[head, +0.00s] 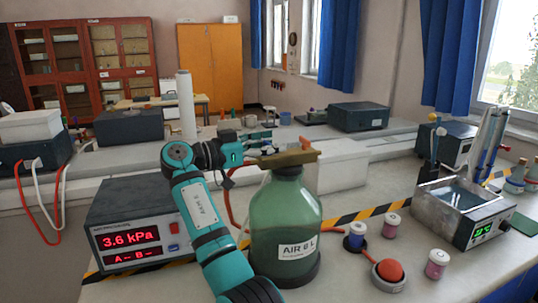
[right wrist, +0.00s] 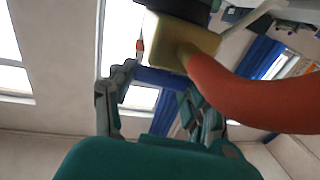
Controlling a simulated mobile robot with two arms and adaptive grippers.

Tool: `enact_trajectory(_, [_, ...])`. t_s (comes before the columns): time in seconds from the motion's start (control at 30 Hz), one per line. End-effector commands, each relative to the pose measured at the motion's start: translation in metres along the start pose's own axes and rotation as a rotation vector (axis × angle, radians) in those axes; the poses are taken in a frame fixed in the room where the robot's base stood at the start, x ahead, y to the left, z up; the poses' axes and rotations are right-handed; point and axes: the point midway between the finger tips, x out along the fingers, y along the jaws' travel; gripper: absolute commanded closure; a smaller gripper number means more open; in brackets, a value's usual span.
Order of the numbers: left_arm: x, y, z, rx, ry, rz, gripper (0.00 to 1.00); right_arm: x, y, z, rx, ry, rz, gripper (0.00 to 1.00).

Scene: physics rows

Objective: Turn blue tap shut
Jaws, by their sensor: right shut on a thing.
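The blue tap (right wrist: 160,77) shows in the right wrist view as a blue bar beside a brass-coloured block (right wrist: 182,42). My right gripper (right wrist: 158,88) has a finger on each side of the tap and is shut on it. In the head view my right gripper (head: 266,143) is at the brass fitting (head: 288,158) on top of the green bottle (head: 286,215), labelled AIR 6 L. I cannot make out the blue tap there. A grey meter (head: 130,205) left of the bottle reads 3.6 kPa. My left gripper is not in view.
An orange-red hose (right wrist: 255,98) runs from the block close to the gripper. Right of the bottle stand small capped jars (head: 391,225), a red button (head: 390,271) and a metal bath (head: 455,205). Striped tape (head: 365,214) crosses the bench.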

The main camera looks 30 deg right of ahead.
Motion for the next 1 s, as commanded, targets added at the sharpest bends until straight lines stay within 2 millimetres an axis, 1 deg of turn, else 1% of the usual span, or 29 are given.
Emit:
enact_trajectory(0.03, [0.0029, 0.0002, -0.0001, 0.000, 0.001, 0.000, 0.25, 0.0002, -0.0008, 0.0002, -0.004, 0.001, 0.030, 0.82])
enact_trajectory(0.2, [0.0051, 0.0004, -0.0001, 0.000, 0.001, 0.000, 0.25, 0.0006, -0.0004, -0.0001, -0.004, 0.000, 0.109, 0.82])
enact_trajectory(0.37, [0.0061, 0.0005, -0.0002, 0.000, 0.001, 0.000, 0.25, 0.0004, -0.0002, 0.0002, -0.004, -0.001, 0.152, 0.82])
enact_trajectory(0.9, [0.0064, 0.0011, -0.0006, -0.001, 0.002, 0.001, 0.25, 0.0006, -0.0002, 0.0004, -0.003, -0.002, 0.171, 0.82])
enact_trajectory(0.93, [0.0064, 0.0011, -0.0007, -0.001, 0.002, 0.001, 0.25, 0.0005, -0.0002, 0.0004, -0.003, -0.002, 0.171, 0.46])
enact_trajectory(1.0, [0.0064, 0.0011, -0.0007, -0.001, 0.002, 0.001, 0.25, 0.0006, -0.0003, 0.0004, -0.003, -0.002, 0.171, 0.37])
